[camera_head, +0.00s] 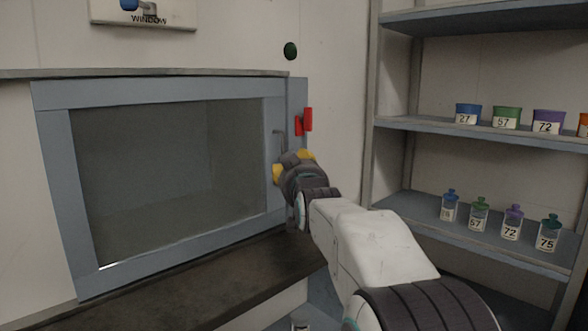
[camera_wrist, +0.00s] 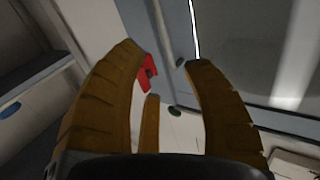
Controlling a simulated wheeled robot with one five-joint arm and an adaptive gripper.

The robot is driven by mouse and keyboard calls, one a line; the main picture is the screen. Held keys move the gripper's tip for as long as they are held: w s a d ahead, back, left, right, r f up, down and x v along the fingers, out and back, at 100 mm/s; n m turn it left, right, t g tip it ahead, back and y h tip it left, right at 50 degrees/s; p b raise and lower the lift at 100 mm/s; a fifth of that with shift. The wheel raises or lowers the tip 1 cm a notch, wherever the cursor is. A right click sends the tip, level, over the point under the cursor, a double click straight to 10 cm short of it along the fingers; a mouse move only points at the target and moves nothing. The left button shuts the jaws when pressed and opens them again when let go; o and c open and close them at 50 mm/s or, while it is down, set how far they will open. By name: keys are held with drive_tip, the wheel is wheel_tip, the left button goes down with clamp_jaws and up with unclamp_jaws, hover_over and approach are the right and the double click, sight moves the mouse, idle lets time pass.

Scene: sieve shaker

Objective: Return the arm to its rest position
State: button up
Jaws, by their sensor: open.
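My gripper (camera_head: 292,167) has yellow fingers and is in front of the right side of the blue-grey window frame (camera_head: 50,140), just below a red handle (camera_head: 307,120). In the wrist view my gripper (camera_wrist: 168,62) is spread open with nothing between its fingers. The red handle (camera_wrist: 146,72) shows there beside the left fingertip. A small dark knob (camera_wrist: 181,62) shows near the right fingertip. I cannot tell if either touches a finger. My arm reaches forward from the lower right of the head view.
A dark ledge (camera_head: 200,295) runs below the window. Shelves (camera_head: 415,124) at the right hold numbered coloured containers (camera_head: 506,118) and small stoppered bottles (camera_head: 512,224).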

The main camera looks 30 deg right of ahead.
idle(0.5)
drive_tip(key=s+a+f+n+g+y+p, duration=0.1)
drive_tip(key=s+a+f+g+y+p, duration=0.15)
drive_tip(key=s+a+p, duration=0.45)
drive_tip(key=s+a+f+n+g+y+p, duration=0.1)
drive_tip(key=s+a+f+g+y+p, duration=0.1)
drive_tip(key=s+a+g+p, duration=0.3)
drive_tip(key=s+a+f+g+p, duration=0.1)
drive_tip(key=s+a+g+p, duration=0.1)
drive_tip(key=s, duration=0.5)
drive_tip(key=s+a+f+n+g+y+p, duration=0.1)
drive_tip(key=s+a+f+g+p, duration=0.1)
drive_tip(key=s, duration=0.5)
drive_tip(key=s+a+f+n+g+y+p, duration=0.1)
drive_tip(key=s+a+g+p, duration=0.1)
drive_tip(key=s+p, duration=0.4)
drive_tip(key=shift+s+a+f, duration=0.2)
drive_tip(key=shift+s+a, duration=0.65)
drive_tip(key=shift+s, duration=0.15)
